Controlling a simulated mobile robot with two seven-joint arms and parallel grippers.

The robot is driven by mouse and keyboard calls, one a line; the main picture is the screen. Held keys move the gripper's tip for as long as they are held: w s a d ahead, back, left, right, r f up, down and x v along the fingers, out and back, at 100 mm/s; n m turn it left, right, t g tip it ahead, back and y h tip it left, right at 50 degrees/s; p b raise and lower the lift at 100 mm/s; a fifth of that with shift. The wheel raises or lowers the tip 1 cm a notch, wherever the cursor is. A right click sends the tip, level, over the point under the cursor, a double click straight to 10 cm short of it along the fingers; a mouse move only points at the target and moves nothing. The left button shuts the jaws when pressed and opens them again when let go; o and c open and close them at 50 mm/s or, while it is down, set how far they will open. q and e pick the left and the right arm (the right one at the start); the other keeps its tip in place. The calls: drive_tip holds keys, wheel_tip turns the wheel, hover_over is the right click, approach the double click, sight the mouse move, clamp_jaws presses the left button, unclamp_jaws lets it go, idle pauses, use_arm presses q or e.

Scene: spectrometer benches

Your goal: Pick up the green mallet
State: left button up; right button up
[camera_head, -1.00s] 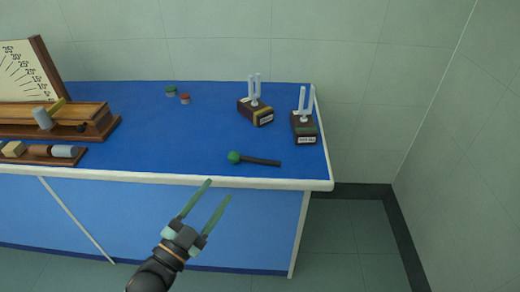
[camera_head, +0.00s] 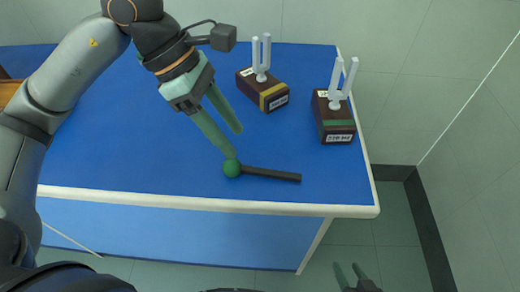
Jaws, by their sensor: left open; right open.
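The green mallet, with a round green head (camera_head: 232,168) and a dark handle (camera_head: 272,174), lies on the blue tabletop near its front edge. Its handle points right. My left gripper (camera_head: 236,143) reaches in from the upper left with its fingers apart and empty. One fingertip is at the mallet's head in the picture, just above it; I cannot tell whether they touch. My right gripper (camera_head: 347,268) is low at the bottom right, in front of the table and away from the mallet, with its fingers apart.
Two tuning forks on dark wooden boxes stand behind the mallet, one with a yellow band (camera_head: 264,90) and one with a green band (camera_head: 334,118). The table's white front rim (camera_head: 200,203) is close to the mallet. The tabletop left of the mallet is clear.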

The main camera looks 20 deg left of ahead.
use_arm(q)
drive_tip(key=w+a, duration=0.1)
drive_tip(key=a, duration=0.1)
drive_tip(key=y, duration=0.1)
approach(256, 169)
drive_tip(key=shift+s+d+f+t+b, duration=0.15)
drive_tip(key=shift+f+b, duration=0.05)
drive_tip(key=shift+f, duration=0.35)
drive_tip(key=shift+s+d+f+t+b, duration=0.1)
drive_tip(key=shift+s+f+t+b, duration=0.05)
drive_tip(key=shift+f, duration=0.45)
drive_tip(key=x, duration=0.6)
drive_tip(key=shift+d+f, duration=0.1)
drive_tip(key=shift+d, duration=0.15)
drive_tip(key=shift+w, duration=0.1)
clamp_jaws()
